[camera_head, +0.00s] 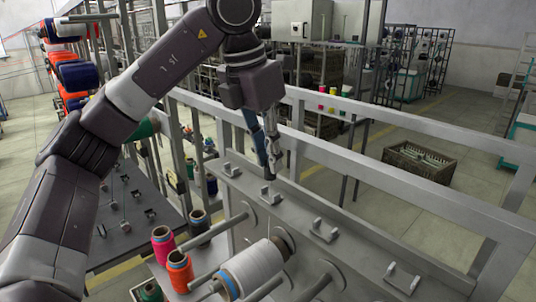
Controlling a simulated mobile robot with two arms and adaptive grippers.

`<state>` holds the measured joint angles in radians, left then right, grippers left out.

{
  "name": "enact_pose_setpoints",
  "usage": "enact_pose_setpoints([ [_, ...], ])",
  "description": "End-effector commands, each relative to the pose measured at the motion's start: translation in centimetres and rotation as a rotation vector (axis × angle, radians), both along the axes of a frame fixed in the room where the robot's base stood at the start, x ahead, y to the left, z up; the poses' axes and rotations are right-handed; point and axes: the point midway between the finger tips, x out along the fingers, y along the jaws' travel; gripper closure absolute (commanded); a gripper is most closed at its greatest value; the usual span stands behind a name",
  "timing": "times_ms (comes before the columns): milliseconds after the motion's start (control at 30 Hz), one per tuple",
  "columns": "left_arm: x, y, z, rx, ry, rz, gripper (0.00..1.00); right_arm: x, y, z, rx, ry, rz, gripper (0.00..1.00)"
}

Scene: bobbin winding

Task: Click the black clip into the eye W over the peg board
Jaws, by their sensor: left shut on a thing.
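My left gripper (269,170) points down over the grey machine's top rail (298,208). Its fingers are shut on a small dark piece, most likely the black clip, which is mostly hidden between the fingertips. The fingertips are close to the rail; I cannot tell whether the piece touches it. The dark board (128,236) with small upright pegs, likely the peg board, lies to the left, partly behind my left arm. I cannot make out the eye W. My right gripper is not in view.
Metal brackets (324,231) stand along the rail. A white bobbin (252,270) sits on the machine's front, beside an orange spool (180,272) and a pink spool (163,243). A grey guard rail (400,190) runs behind. A crate (419,161) stands on open floor.

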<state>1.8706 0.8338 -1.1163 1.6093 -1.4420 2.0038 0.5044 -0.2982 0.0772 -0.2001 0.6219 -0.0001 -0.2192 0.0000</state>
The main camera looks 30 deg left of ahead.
Motion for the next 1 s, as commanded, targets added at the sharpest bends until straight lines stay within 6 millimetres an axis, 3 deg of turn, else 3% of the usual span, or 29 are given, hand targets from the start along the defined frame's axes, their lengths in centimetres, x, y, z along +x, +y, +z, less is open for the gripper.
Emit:
enact_pose_setpoints([
  [1000,0.0,0.0,-3.0,0.000,0.000,0.000,1.00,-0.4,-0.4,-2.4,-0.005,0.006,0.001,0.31],
])
